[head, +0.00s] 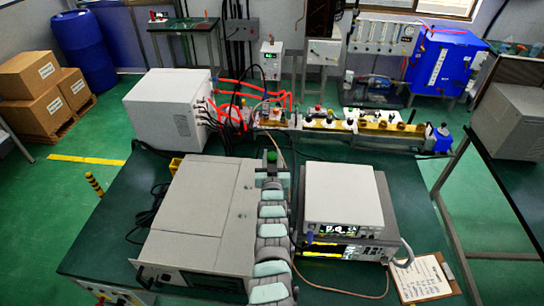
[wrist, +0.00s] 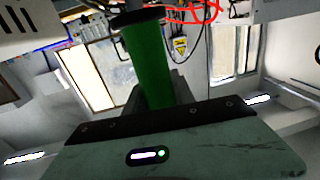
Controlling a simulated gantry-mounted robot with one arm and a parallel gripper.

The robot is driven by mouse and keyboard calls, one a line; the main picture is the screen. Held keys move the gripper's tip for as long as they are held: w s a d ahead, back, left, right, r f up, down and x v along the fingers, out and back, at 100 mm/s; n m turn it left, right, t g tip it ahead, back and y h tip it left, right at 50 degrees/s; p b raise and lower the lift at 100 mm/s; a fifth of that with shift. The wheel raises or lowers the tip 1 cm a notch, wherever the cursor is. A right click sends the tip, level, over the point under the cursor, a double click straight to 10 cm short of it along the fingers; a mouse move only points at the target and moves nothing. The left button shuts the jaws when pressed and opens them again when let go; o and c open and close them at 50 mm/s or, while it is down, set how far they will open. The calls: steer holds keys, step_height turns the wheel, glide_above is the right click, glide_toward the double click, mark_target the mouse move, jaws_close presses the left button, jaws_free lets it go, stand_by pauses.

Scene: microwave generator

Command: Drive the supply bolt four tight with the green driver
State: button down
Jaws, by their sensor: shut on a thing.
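The green driver shows in the wrist view as a thick green handle (wrist: 147,62) with a dark cap at its upper end. In the head view only a small green part of it (head: 271,157) shows at the far end of my arm. My gripper (head: 272,170) is shut on the green driver, above the dark green bench between the grey cabinet and the stacked instruments. The driver's tip is not clear in either view. I cannot pick out supply bolt four; the bolts are too small or hidden.
A large grey cabinet (head: 203,205) stands left of my arm and stacked white instruments (head: 343,195) stand right. Beyond are a white box (head: 170,105), red hoses (head: 235,88) and a yellow waveguide line (head: 375,127). A clipboard (head: 424,280) lies at the right front.

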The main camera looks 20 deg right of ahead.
steer(key=shift+f+b, duration=0.6)
steer(key=shift+f, duration=0.15)
stand_by(1.2)
stand_by(1.1)
step_height(320, 180, up, 9)
steer(key=p, duration=0.8)
steer(key=shift+r, duration=0.15)
stand_by(0.4)
